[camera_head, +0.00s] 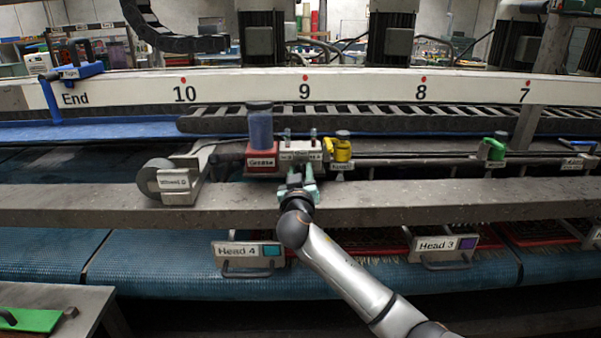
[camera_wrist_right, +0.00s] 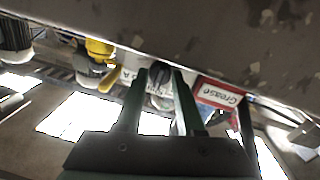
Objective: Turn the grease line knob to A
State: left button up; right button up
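The grease unit is a red block labelled "Grease" (camera_head: 262,162) with a blue clear cup (camera_head: 260,128) on top; its red label also shows in the right wrist view (camera_wrist_right: 218,96). A pale valve block (camera_head: 301,151) with small lettering sits just right of it. My right gripper (camera_head: 298,172) reaches up to the front of this block. In the wrist view its two fingers stand apart, with a dark grey knob (camera_wrist_right: 159,84) between the tips. I cannot tell whether they touch it. The knob's pointer setting is unreadable. My left gripper is out of view.
A yellow valve (camera_head: 340,148) stands close right of the valve block, also in the wrist view (camera_wrist_right: 108,77). A green valve (camera_head: 494,147) is farther right. A grey beam (camera_head: 420,203) runs below the gripper. A wheel bracket (camera_head: 165,182) lies left.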

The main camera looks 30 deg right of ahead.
grip_shut()
jog(key=shift+f+m+b, duration=0.25)
jog(key=shift+m+b, duration=0.35)
jog(key=shift+b, duration=0.4)
jog(key=m+b, duration=0.3)
jog(key=shift+b, duration=0.4)
jog(key=m+b, duration=0.2)
jog(key=m, duration=0.1)
jog(key=shift+r+m+g, duration=0.1)
jog(key=shift+m+g, duration=0.2)
jog(key=shift+r+m+y+b, duration=0.15)
jog(key=shift+m+y+b, duration=0.45)
jog(key=shift+m, duration=1.3)
jog(key=o, duration=0.5)
grip_release()
jog(key=shift+r, duration=0.1)
